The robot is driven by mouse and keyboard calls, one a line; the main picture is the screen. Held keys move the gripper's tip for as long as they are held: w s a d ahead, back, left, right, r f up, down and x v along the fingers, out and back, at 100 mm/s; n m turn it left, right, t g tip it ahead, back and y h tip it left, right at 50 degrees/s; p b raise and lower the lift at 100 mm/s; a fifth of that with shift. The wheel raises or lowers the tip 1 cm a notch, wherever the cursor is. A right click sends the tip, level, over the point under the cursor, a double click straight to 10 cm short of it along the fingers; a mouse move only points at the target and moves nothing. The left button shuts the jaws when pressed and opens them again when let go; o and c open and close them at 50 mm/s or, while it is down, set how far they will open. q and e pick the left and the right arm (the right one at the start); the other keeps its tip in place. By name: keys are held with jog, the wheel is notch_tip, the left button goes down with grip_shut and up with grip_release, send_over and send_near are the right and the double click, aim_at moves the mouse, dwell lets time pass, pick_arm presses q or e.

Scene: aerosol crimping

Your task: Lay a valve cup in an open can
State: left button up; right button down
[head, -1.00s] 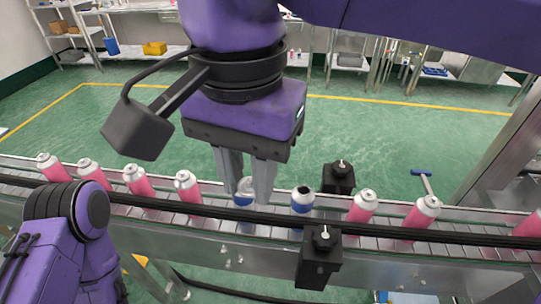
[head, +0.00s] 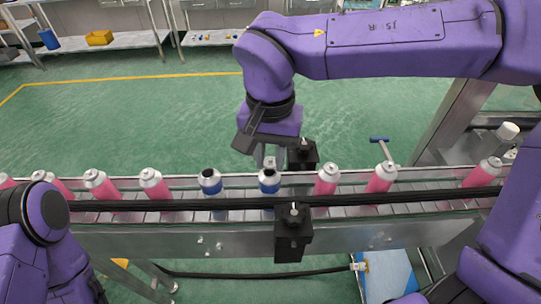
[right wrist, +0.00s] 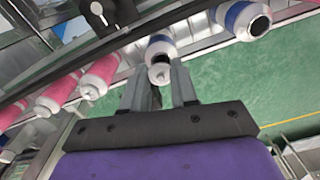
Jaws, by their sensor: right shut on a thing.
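Two blue-and-silver cans with dark open mouths stand upright on the conveyor: a left open can (head: 211,184) and a right open can (head: 269,184). My right gripper (head: 265,157) is just above and behind the right open can. In the right wrist view it is shut on a small silver valve cup (right wrist: 160,74), held between the fingertips near the mouth of a blue can (right wrist: 160,46). I cannot tell whether the cup touches the rim. The other blue can shows in the right wrist view (right wrist: 247,20). My left gripper is out of view.
Pink cans with fitted tops (head: 326,180) stand on both sides along the conveyor (head: 240,236). Black box-shaped units stand behind (head: 303,155) and in front (head: 293,234) of the belt, close to the right open can. A black rail (head: 400,198) runs along the front.

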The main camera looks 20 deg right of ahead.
aim_at(270, 160)
jog(key=shift+w+a+f, duration=0.1)
jog(key=shift+w+f, duration=0.05)
jog(key=shift+f, duration=0.3)
jog(key=shift+f, duration=0.1)
jog(key=shift+f, duration=0.45)
jog(key=c, duration=0.9)
grip_release()
jog(key=shift+s, duration=0.25)
jog(key=shift+w, duration=0.2)
notch_tip(270, 160, up, 13)
jog(key=shift+r+p, duration=0.15)
jog(key=shift+p, duration=0.3)
